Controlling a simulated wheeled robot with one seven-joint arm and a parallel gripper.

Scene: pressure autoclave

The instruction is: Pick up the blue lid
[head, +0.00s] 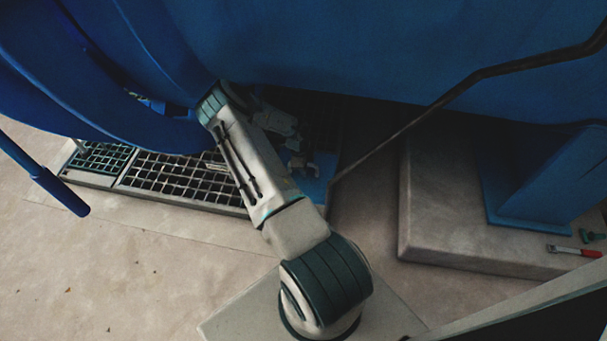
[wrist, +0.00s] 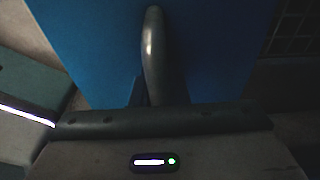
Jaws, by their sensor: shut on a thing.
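The blue lid (wrist: 90,45) fills the upper middle of the wrist view as a flat blue panel. A curved grey bar (wrist: 152,50) that looks like its handle stands out in front of it. In the head view a small part of the lid (head: 318,184) shows beside my gripper (head: 298,160), low by the floor grate. My gripper is shut on the lid, seemingly at the bar. The fingertips are dark and mostly hidden, so the exact grip is unclear. I cannot tell whether the lid rests on anything.
The large blue autoclave body (head: 330,50) hangs over my arm. A metal floor grate (head: 180,178) lies below, left of my arm. A thin dark bar (head: 420,118) slants down near my gripper. A concrete plinth (head: 440,215) stands right. The front left floor is open.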

